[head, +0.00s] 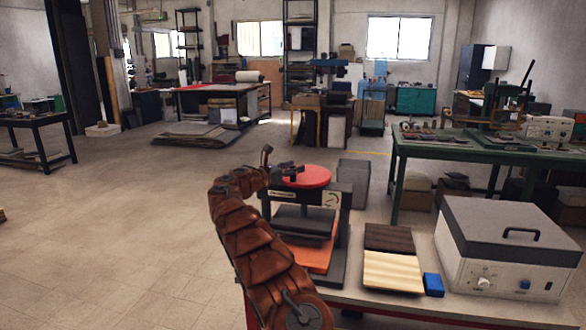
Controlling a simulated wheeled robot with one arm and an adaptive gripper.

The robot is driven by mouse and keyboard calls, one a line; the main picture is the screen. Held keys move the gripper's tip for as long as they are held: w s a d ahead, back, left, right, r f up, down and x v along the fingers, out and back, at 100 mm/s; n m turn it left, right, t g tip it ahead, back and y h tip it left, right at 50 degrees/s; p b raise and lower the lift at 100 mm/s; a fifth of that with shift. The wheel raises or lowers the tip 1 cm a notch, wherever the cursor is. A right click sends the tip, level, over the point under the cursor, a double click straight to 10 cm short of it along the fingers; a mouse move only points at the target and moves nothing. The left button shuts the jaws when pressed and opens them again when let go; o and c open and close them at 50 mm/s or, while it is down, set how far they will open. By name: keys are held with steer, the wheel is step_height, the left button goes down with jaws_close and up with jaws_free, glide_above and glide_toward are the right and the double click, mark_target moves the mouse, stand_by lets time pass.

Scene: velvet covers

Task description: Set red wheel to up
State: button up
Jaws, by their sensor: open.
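The red wheel (312,177) is a flat red disc lying level on top of a small dark bench press (337,190). My arm, in brown covers, reaches up from the bottom of the head view. My gripper (290,169) is a small dark shape at the wheel's left edge and overlaps it in the picture. It is open, with nothing seen between its fingers. I cannot tell whether it touches the wheel. My arm hides the press's left side. A small dark knob (266,150) stands up left of the wheel; I cannot tell what it belongs to.
The press stands on a bench (420,303) with brown and pale boards (392,271), a blue block (433,285) and a large white machine with a grey lid (510,225). A green table (445,150) stands behind at right. Open floor lies to the left.

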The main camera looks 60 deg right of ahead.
jaws_close()
stand_by(0.3)
stand_by(0.3)
